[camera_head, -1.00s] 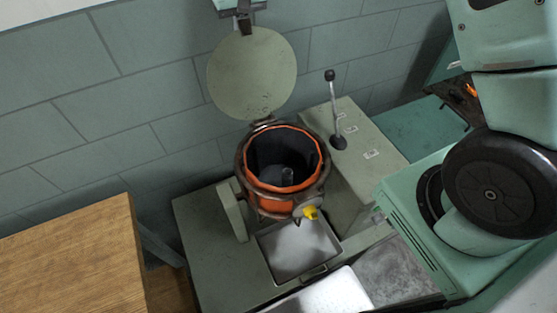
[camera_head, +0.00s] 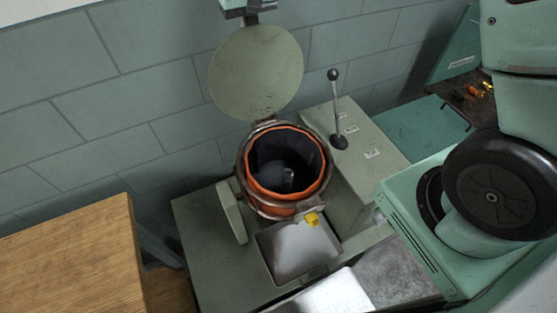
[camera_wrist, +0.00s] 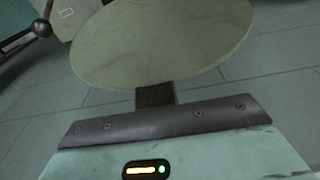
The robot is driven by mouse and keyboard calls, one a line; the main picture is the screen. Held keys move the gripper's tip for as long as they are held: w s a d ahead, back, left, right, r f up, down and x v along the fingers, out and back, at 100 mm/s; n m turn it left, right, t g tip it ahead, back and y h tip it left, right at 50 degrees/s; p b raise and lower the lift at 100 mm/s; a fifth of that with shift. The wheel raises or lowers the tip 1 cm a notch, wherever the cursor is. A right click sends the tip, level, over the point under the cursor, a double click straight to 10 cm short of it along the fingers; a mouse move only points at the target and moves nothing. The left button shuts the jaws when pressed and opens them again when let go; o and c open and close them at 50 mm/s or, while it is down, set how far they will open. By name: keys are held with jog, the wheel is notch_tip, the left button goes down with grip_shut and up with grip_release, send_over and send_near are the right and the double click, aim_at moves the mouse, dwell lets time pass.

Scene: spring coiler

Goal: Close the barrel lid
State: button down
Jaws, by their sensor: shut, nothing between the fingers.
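The barrel (camera_head: 250,190) is an orange drum with a dark inside, and it stands in the grey-green machine. Its round, pale green lid (camera_head: 256,73) is open and stands up behind the barrel, joined by a hinge at the back rim. My gripper (camera_head: 251,19) is at the top edge of the view, at the lid's upper edge. In the wrist view, the lid (camera_wrist: 160,40) fills the upper middle, just beyond my gripper's shut fingers (camera_wrist: 155,95). Nothing is held. I cannot tell whether the fingers touch the lid.
A lever with a black knob (camera_head: 333,75) rises from the box right of the barrel. A wooden table (camera_head: 70,260) stands at the left front. A tiled wall (camera_head: 150,95) is behind the lid.

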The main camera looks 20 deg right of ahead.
jog(key=shift+s, duration=0.4)
